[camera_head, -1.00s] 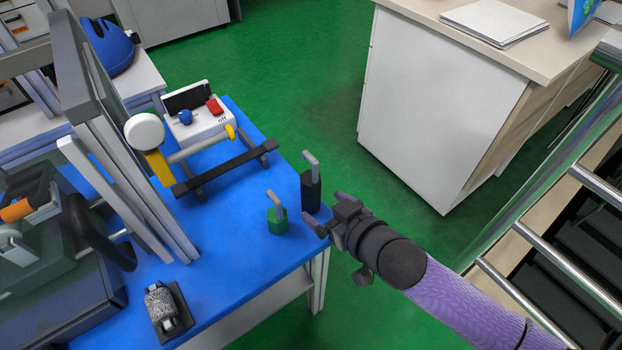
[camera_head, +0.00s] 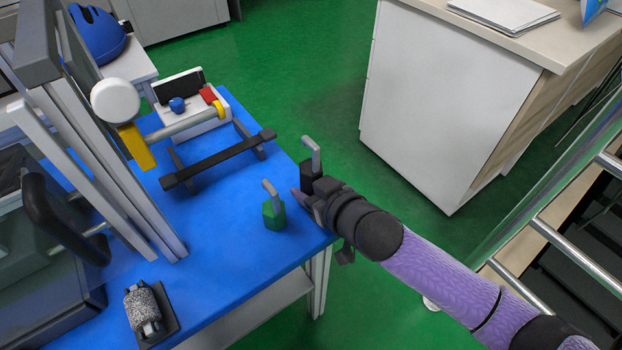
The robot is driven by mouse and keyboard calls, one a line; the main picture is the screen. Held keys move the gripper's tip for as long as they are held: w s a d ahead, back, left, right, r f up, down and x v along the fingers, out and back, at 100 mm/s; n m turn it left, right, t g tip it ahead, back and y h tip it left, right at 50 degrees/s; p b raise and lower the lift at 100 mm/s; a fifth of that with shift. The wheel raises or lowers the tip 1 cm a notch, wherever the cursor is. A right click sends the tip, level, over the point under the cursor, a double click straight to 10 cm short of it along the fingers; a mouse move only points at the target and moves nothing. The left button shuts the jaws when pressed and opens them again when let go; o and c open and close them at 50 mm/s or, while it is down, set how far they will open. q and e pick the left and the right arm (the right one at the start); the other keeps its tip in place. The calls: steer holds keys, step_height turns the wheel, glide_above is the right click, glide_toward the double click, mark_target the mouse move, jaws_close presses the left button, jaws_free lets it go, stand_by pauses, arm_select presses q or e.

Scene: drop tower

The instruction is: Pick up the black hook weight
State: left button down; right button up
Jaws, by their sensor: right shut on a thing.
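My left gripper is not in view.
The blue table (camera_head: 215,275) has a frame with a black crossbar (camera_head: 218,162) and a control box (camera_head: 190,112) behind. A dark block with a grey roll (camera_head: 147,312) lies front left. A white cabinet (camera_head: 440,115) stands at the right beyond green floor.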

jaws_close()
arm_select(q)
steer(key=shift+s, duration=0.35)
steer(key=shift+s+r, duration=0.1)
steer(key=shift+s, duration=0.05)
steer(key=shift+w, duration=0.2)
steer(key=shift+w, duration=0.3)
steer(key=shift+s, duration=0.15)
